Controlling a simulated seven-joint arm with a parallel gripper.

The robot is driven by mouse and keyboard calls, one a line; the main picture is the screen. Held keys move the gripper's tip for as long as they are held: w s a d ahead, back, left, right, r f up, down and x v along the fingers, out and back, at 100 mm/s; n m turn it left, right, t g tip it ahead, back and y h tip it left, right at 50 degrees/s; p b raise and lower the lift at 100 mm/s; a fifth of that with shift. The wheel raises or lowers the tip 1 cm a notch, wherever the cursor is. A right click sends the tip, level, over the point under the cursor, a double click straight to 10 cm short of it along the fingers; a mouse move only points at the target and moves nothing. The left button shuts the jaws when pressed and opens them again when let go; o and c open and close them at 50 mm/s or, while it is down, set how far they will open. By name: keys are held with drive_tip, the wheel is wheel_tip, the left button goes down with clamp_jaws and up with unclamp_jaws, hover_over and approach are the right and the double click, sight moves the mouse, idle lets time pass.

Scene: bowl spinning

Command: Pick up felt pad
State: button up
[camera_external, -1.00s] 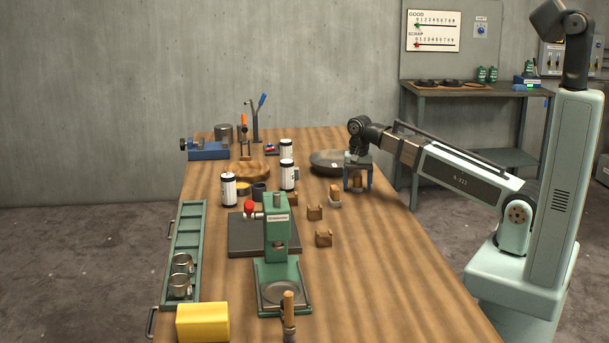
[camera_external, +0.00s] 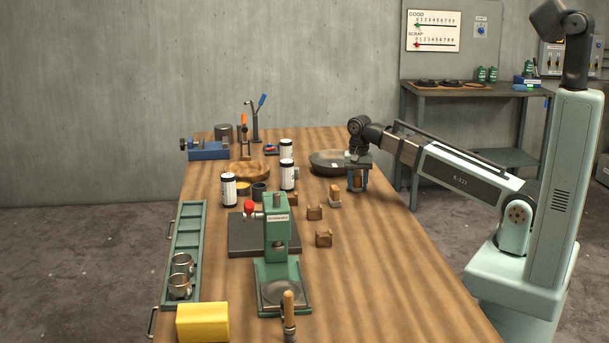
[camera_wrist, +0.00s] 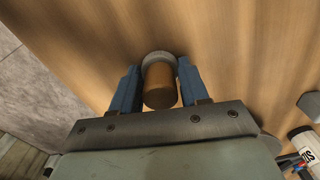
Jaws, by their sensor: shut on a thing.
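The felt pad shows in the wrist view as a grey round disc (camera_wrist: 157,56) on the far end of a short wooden handle (camera_wrist: 160,85). My gripper (camera_wrist: 158,80) has its two blue fingers on either side of this handle, shut on it. In the external view my gripper (camera_external: 357,179) is at the right side of the wooden table, just right of a dark bowl (camera_external: 324,161), and the handle shows between the fingers. I cannot tell whether the pad touches the table.
A similar wooden-handled piece (camera_external: 334,195) stands close to the left. The right front of the table (camera_external: 390,260) is clear.

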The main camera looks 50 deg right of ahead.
sight(339, 163)
wheel_tip(339, 163, up, 9)
drive_tip(key=shift+f, duration=0.1)
drive_tip(key=shift+r, duration=0.3)
drive_tip(key=shift+d+r, duration=0.15)
drive_tip(key=shift+d, duration=0.15)
drive_tip(key=shift+m, duration=0.9)
drive_tip(key=w+d, duration=0.2)
drive_tip(key=d, duration=0.1)
drive_tip(key=w+d, duration=0.5)
drive_tip(key=d, duration=0.2)
drive_tip(key=shift+w+d+r, duration=0.1)
drive_tip(key=shift+w+r, duration=0.15)
drive_tip(key=shift+r, duration=0.05)
drive_tip(key=w+d+r+n, duration=0.1)
drive_tip(key=w+d+n, duration=0.3)
drive_tip(key=w, duration=0.6)
drive_tip(key=shift+s+f, duration=0.2)
drive_tip(key=shift+f, duration=4.55)
drive_tip(key=shift+f, duration=0.1)
